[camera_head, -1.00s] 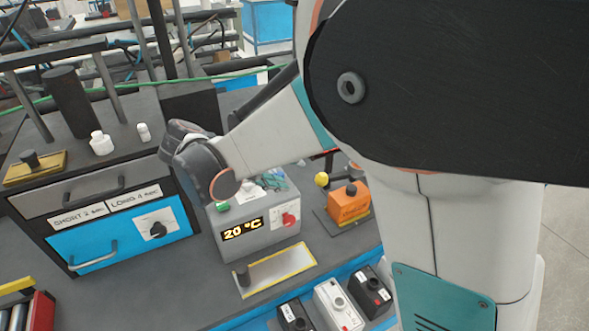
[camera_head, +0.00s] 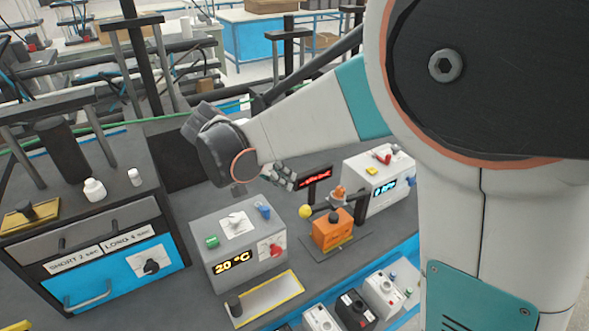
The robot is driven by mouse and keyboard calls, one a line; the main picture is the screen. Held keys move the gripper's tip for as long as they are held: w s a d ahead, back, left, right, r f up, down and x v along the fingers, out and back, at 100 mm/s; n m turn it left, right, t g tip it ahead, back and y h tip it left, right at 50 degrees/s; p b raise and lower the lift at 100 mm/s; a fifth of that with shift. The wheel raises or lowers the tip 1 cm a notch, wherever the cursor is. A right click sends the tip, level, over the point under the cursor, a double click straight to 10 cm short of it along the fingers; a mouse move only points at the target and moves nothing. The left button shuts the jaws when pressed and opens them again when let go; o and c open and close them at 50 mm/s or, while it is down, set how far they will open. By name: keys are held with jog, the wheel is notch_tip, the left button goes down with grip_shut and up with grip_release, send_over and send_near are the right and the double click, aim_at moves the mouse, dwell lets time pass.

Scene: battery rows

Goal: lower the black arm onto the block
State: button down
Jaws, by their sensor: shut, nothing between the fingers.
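The orange block (camera_head: 332,232) sits on a dark flat base to the right of the grey 20 °C box. A yellow ball (camera_head: 305,211) is at its upper left, beside a short dark bar that looks like the black arm (camera_head: 321,209); its full shape and whether it touches the block are too small to tell. A small orange and grey part (camera_head: 338,194) stands just behind the block. My gripper (camera_head: 283,181) is shut and empty, pointing down-right behind the grey box, up and left of the yellow ball. My wrist hides part of the bench behind.
The grey 20 °C box (camera_head: 238,238) has coloured knobs. A red-lit display (camera_head: 315,181) stands close to my gripper's right. A white device (camera_head: 378,182) is behind the block. A yellow-edged tray (camera_head: 264,299) and several small switch boxes lie in front. A drawer cabinet (camera_head: 95,245) is at left.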

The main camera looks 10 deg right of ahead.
notch_tip(320, 180, up, 3)
jog(key=d+m+y+p, duration=0.1)
jog(key=d+m+p, duration=0.1)
jog(key=m, duration=0.3)
jog(key=b, duration=0.2)
send_over(306, 207)
jog(key=d, duration=0.1)
jog(key=shift+m, duration=0.3)
jog(key=f, duration=0.8)
jog(key=shift+w+f, duration=0.2)
jog(key=shift+f, duration=0.2)
jog(key=shift+s+a+f, duration=0.1)
jog(key=shift+a+f, duration=0.1)
jog(key=shift+f, duration=0.35)
jog(key=shift+a+f, duration=0.2)
jog(key=shift+f, duration=0.35)
jog(key=shift+a+f, duration=0.1)
jog(key=shift+f, duration=0.5)
jog(key=shift+s, duration=0.1)
